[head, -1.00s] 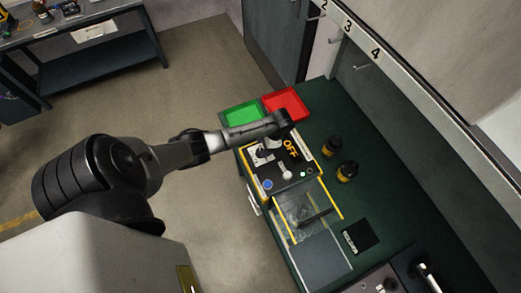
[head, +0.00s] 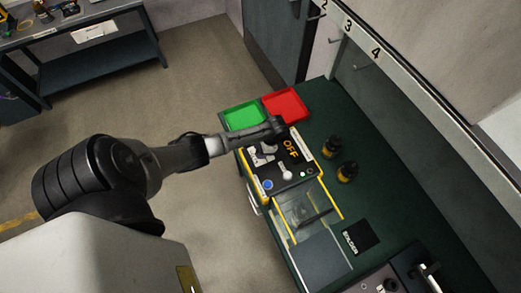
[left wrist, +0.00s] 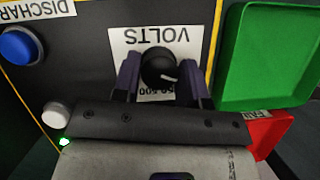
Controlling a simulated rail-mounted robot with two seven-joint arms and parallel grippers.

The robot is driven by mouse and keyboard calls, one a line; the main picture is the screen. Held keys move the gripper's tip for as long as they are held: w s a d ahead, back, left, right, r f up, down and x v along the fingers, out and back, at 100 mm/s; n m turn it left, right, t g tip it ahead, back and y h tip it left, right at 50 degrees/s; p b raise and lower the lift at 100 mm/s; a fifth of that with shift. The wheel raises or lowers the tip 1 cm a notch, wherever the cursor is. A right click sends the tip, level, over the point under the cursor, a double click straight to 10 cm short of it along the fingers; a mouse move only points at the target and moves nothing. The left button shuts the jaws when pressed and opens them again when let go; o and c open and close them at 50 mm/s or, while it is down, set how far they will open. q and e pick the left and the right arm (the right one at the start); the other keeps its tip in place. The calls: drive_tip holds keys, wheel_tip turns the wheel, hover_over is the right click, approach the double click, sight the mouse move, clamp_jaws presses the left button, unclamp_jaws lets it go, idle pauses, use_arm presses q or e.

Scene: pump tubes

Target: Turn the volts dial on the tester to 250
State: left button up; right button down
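The tester (head: 282,178) is a yellow-edged box with a dark top on the green bench. In the left wrist view, its volts dial (left wrist: 160,68) is a round black knob with a pale pointer mark towards the lower right of the picture. The white VOLTS label (left wrist: 150,36) reads upside down, and the scale numbers are partly hidden. My left gripper (left wrist: 160,70) has one purple finger on each side of the dial; contact is not clear. In the head view, my left gripper (head: 275,128) covers the dial. My right gripper is not in view.
A green tray (head: 243,116) and a red tray (head: 284,104) lie beyond the tester. Two dark jars (head: 347,171) stand right of it. A blue button (left wrist: 18,46), a white knob (left wrist: 55,115) and a lit green lamp (left wrist: 64,142) are on the panel.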

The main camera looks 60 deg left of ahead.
use_arm(q)
drive_tip(key=c, duration=0.4)
drive_tip(key=shift+r+m+p, duration=0.15)
drive_tip(key=shift+m+p, duration=0.25)
drive_tip(key=shift+p, duration=0.1)
drive_tip(key=shift+c, duration=0.2)
drive_tip(key=shift+r+m+y+p, duration=0.1)
drive_tip(key=shift+m+y+p, duration=0.4)
drive_tip(key=shift+m+p, duration=0.55)
drive_tip(key=m+t+y+p, duration=0.1)
drive_tip(key=m, duration=0.2)
drive_tip(key=shift+p, duration=0.4)
drive_tip(key=shift+d+f+m+t+y+p, duration=0.15)
drive_tip(key=shift+m+t+p, duration=0.15)
drive_tip(key=shift+m, duration=0.4)
drive_tip(key=shift+a+f+m+t+y+p, duration=0.1)
drive_tip(key=shift+m+t+y+p, duration=0.2)
drive_tip(key=shift+m, duration=0.35)
drive_tip(key=o, duration=0.9)
